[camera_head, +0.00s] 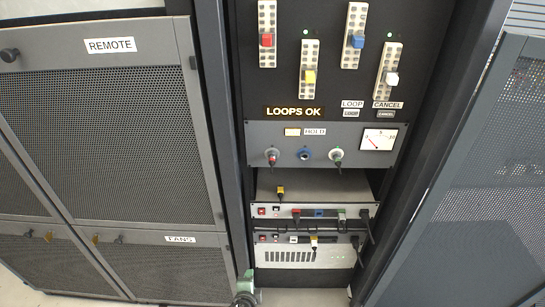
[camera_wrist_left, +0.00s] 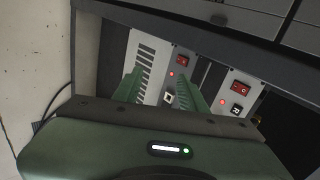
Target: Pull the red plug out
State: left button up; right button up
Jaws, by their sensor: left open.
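Several red parts show in the head view, and I cannot tell which is the red plug. A red block (camera_head: 266,40) sits on a pale perforated strip at the upper left of the rack. A red-tipped round connector (camera_head: 272,157) is on the grey panel. A small red piece (camera_head: 296,213) is on the front of a thin unit lower down. My green left gripper (camera_head: 246,281) is at the bottom, below all of these. In the left wrist view its fingers (camera_wrist_left: 161,88) are apart, with nothing seen held, before a slotted panel. My right gripper is not in view.
Yellow (camera_head: 310,77), blue (camera_head: 357,41) and white (camera_head: 391,78) blocks sit on neighbouring strips. A vented unit (camera_head: 305,256) is low in the rack. A mesh cabinet (camera_head: 120,130) stands left and a mesh door (camera_head: 480,190) right. Red rocker switches (camera_wrist_left: 241,88) show in the wrist view.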

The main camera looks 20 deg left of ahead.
pick_arm(q)
jog(key=w+d+r+m+t+y+p, duration=0.1)
jog(key=w+r+t, duration=0.1)
jog(key=w+r, duration=0.45)
jog(key=w+d+r+m+t, duration=0.1)
jog(key=w+r+m+t, duration=0.15)
jog(key=r, duration=0.75)
jog(key=t+y, duration=0.1)
jog(key=t, duration=0.3)
send_near(272, 162)
jog(key=shift+w+f+m+p, duration=0.25)
jog(key=shift+w+m+p, duration=0.1)
jog(key=shift+w+p, duration=0.1)
jog(key=shift+g, duration=0.25)
jog(key=shift+b+x, duration=1.45)
jog(key=shift+x, duration=3.05)
jog(key=shift+a+b, duration=0.1)
jog(key=shift+b, duration=0.25)
